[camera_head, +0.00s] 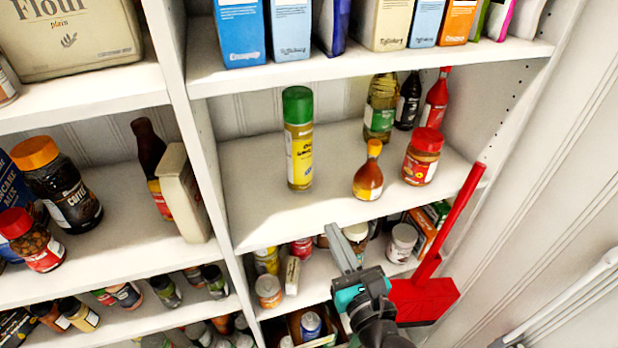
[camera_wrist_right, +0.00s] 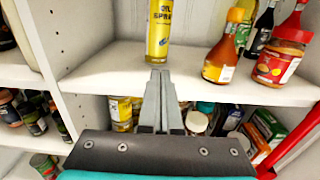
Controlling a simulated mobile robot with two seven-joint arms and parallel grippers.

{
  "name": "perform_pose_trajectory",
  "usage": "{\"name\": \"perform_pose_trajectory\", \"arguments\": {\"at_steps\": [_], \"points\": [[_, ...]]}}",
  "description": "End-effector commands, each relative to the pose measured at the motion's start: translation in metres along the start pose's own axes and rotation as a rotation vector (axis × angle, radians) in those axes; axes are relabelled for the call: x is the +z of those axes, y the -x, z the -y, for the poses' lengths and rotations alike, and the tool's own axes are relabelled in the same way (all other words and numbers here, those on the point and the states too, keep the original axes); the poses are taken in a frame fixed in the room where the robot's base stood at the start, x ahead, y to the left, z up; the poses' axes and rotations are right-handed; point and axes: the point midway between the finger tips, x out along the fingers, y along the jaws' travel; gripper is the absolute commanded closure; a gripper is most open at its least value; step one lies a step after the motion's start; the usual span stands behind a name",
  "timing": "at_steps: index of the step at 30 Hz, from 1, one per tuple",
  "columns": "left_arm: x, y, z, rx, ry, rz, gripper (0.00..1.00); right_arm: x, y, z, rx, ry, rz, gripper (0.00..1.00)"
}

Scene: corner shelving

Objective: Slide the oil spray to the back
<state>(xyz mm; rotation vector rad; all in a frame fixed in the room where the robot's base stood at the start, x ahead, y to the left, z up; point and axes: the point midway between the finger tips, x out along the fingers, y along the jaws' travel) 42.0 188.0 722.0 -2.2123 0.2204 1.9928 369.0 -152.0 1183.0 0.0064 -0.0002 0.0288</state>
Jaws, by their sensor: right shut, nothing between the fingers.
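The oil spray (camera_head: 299,150) is a tall yellow can with a green cap. It stands upright on the middle shelf (camera_head: 258,206), left of the centre of that bay. In the right wrist view the can (camera_wrist_right: 159,32) shows only its lower part, straight beyond the fingertips; its top is out of frame. My right gripper (camera_head: 338,236) is shut and empty, in front of the shelf and below and right of the can in the head view. In the right wrist view its fingertips (camera_wrist_right: 158,75) are near the shelf's front edge, apart from the can. My left gripper is not in view.
A small sauce bottle (camera_head: 369,178) and a red-lidded jar (camera_head: 422,157) stand right of the can. Several bottles, including a tall oil bottle (camera_head: 381,108), stand at the back right. The shelf behind the can looks clear. A red dustpan-like object (camera_head: 424,295) is beside my right gripper.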

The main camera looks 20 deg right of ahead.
Motion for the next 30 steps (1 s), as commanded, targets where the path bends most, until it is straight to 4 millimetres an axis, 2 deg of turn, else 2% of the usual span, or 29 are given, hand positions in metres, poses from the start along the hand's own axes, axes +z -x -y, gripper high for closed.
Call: {"name": "perform_pose_trajectory", "arguments": {"at_steps": [3,6,21,30], "points": [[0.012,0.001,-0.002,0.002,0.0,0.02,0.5,0.001,-0.014,0.0,-0.001,0.002,0.002,1.0],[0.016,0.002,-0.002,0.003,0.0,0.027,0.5,0.001,-0.029,0.0,-0.001,0.002,0.003,1.0],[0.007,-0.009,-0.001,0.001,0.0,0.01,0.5,-0.001,-0.103,0.0,0.0,0.005,0.003,1.0],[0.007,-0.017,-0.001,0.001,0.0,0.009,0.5,-0.001,-0.131,0.0,0.001,0.006,0.0,1.0]]}}
